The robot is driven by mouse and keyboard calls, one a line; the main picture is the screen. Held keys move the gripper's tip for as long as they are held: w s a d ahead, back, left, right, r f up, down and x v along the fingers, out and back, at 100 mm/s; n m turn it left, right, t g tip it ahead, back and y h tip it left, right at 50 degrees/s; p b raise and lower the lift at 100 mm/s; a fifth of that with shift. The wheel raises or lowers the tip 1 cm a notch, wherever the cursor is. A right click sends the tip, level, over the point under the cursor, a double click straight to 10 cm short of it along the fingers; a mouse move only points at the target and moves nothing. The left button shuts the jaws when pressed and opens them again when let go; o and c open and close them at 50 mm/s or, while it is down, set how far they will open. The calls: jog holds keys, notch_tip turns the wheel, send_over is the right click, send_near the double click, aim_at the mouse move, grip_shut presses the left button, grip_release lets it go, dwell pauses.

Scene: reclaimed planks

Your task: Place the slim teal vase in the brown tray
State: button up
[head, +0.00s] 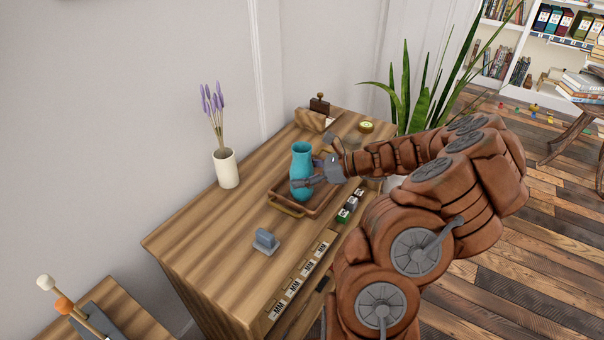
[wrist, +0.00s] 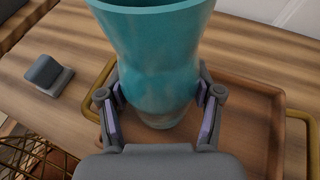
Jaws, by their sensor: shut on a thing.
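The slim teal vase (head: 301,171) is upright over the brown tray (head: 329,205) on the wooden cabinet. In the wrist view the teal vase (wrist: 158,60) fills the middle, and the brown tray (wrist: 258,92) with its brass handles lies below and behind it. My gripper (head: 308,182) is shut on the vase, with one finger on each side of its lower body; my gripper also shows in the wrist view (wrist: 157,108). The vase's base appears at or just above the tray floor; I cannot tell whether it touches.
A white vase with lavender (head: 226,168) stands at the back left of the cabinet top. A grey holder (head: 266,241) sits in front of the tray, and small blocks (head: 349,208) lie along its right side.

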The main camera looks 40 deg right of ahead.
jog(key=o, duration=1.4)
jog(key=shift+f, duration=0.1)
jog(key=b+v, duration=0.1)
jog(key=v, duration=1.1)
jog(key=shift+r, duration=0.2)
